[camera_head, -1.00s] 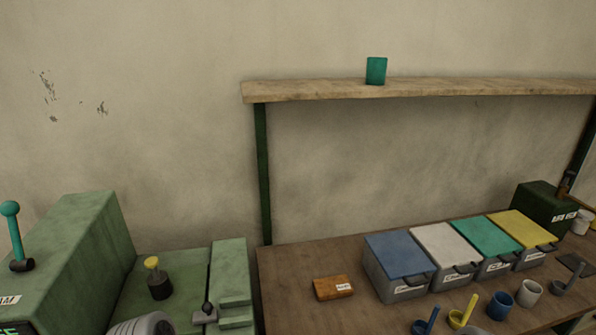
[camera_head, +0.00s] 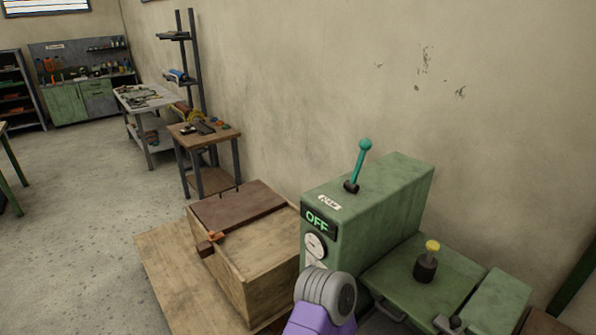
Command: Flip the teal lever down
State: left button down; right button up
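The teal lever (camera_head: 361,161) stands up from a dark pivot on top of the green machine housing (camera_head: 385,195), leaning slightly to the right. The housing's front carries a small label and a dark display reading OFF (camera_head: 318,222), with a round white dial below it. A grey and purple link of my arm shows at the bottom middle, in front of the machine. Neither of my grippers is in view.
A yellow-topped knob (camera_head: 432,247) stands on the lower green machine bed to the right. A wooden crate (camera_head: 240,275) with a brown lid sits left of the machine. Side tables (camera_head: 205,140) line the wall behind; the floor (camera_head: 80,220) at left is open.

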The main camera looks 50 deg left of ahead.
aim_at(365, 144)
jog(key=u, duration=3.15)
jog(key=k, duration=0.5)
jog(key=z, duration=1.05)
